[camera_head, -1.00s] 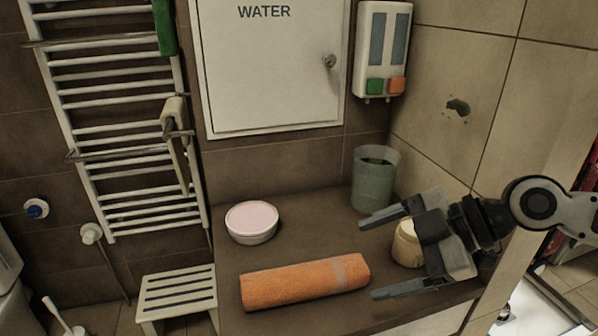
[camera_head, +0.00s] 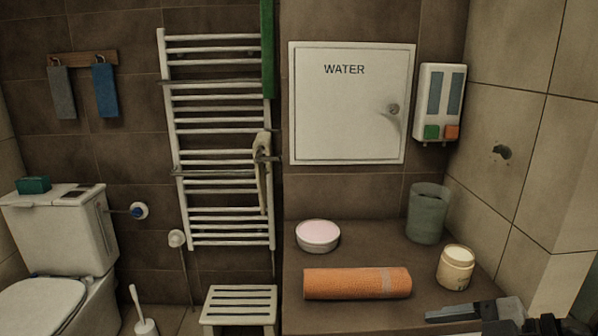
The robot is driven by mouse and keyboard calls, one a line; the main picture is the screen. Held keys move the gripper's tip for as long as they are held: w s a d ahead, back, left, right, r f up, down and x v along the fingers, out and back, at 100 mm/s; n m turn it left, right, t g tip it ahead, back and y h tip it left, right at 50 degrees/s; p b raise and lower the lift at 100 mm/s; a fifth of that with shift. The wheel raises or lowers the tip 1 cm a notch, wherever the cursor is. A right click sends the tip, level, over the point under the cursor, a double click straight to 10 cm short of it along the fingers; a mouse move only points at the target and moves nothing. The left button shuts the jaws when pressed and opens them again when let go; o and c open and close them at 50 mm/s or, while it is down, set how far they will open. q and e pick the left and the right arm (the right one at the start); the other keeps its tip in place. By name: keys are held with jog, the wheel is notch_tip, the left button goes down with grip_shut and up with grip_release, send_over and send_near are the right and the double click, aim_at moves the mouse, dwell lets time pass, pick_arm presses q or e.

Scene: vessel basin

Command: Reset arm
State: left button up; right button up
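My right gripper (camera_head: 468,322) shows only in part at the bottom right of the head view, low over the front right of the counter. One finger is clear and points left; the other is at or beyond the lower edge, so the opening cannot be judged. No object shows in it. My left gripper is not in view.
The brown counter (camera_head: 340,258) holds a rolled orange towel (camera_head: 357,283), a pink-topped round tub (camera_head: 317,236), a grey-green cup (camera_head: 427,213) and a cream jar (camera_head: 455,268). A slatted stool (camera_head: 239,307), towel radiator (camera_head: 220,140) and toilet (camera_head: 62,245) stand left.

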jog(key=s+a+f+m+t+h, duration=0.2)
jog(key=s+f+m+h, duration=0.1)
jog(key=f+m, duration=0.4)
jog(key=s+a+f+m+t+h, duration=0.3)
jog(key=s+f+m, duration=0.2)
jog(key=f, duration=0.8)
jog(key=shift+s+a+f+m, duration=0.3)
jog(key=shift+a+m, duration=0.05)
jog(key=shift+m, duration=0.85)
